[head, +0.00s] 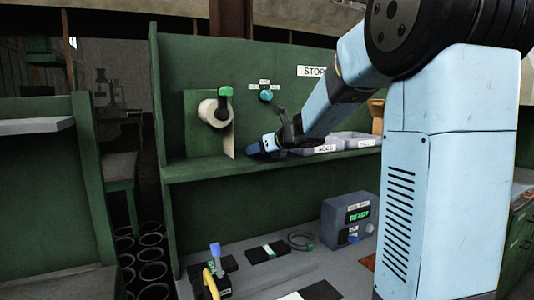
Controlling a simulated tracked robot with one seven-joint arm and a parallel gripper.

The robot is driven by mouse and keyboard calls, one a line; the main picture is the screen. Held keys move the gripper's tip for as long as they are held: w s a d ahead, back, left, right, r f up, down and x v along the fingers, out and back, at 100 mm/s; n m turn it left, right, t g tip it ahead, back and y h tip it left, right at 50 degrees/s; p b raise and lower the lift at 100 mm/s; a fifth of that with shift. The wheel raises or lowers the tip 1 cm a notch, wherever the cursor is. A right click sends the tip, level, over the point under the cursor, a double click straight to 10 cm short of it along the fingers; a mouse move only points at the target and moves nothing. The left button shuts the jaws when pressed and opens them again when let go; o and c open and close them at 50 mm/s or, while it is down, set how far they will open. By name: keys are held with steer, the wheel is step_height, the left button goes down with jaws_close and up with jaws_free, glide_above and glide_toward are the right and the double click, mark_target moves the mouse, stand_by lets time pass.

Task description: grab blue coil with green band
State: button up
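A thin looped coil (300,240) lies on the grey bench top, left of the control box. It looks dark grey-blue, with a small green spot at its lower right that may be the band. It is too small to tell more. My gripper (261,149) is at the end of the blue arm, near the upper shelf, above and left of the coil and well apart from it. Its fingers are small and dark here, so I cannot tell whether they are open or shut.
A control box (349,223) reading READY stands right of the coil. A blue-and-yellow handled tool (215,270) stands further left. Grey bins (357,142) sit on the green shelf (212,170) above the bench.

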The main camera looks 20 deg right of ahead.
jaws_close()
stand_by(0.6)
